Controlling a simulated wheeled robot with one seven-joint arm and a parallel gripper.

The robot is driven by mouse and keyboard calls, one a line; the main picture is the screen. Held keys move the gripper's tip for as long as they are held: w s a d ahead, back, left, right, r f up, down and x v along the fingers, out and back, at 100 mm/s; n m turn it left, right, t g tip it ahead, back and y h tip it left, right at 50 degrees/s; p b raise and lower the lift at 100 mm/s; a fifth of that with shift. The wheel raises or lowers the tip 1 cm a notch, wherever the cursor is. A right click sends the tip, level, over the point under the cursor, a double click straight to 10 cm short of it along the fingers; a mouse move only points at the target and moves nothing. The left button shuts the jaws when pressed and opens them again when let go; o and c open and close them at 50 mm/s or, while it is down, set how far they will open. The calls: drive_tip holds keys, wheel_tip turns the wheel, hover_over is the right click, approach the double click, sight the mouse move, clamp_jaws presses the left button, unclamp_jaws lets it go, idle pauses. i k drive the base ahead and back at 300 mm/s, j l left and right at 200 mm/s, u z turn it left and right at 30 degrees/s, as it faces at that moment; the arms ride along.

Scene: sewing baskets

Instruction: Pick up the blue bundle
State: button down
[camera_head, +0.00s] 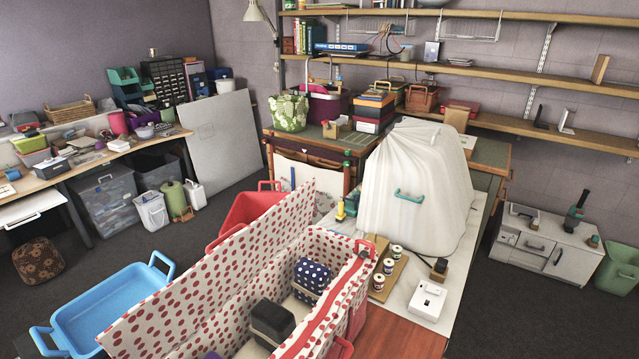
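A dark blue bundle with white dots (312,274) sits inside a long fabric basket with red dots on white (242,262), toward its far right end. A beige band shows at the bundle's lower side. A black bundle with a beige band (271,319) lies nearer in the same basket. My gripper is not in view.
The basket stands on a wooden table (405,338) with small jars (388,266) and a white box (428,300) to its right. A white-covered shape (418,180) stands behind. A blue tub (110,300) and a red tub (250,210) are on the left.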

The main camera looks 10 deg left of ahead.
sight(310, 280)
drive_tip(key=j, duration=0.75)
drive_tip(key=k+j+z, duration=0.1)
drive_tip(key=j, duration=0.65)
drive_tip(key=i+j, duration=0.1)
drive_tip(key=j, duration=0.3)
drive_tip(key=i+j, duration=0.1)
drive_tip(key=j, duration=0.35)
drive_tip(key=i+j, duration=0.15)
drive_tip(key=j, duration=0.25)
drive_tip(key=k+l, duration=0.15)
drive_tip(key=k, duration=0.2)
drive_tip(key=k+l, duration=0.2)
drive_tip(key=k, duration=0.2)
drive_tip(key=j+z, duration=0.05)
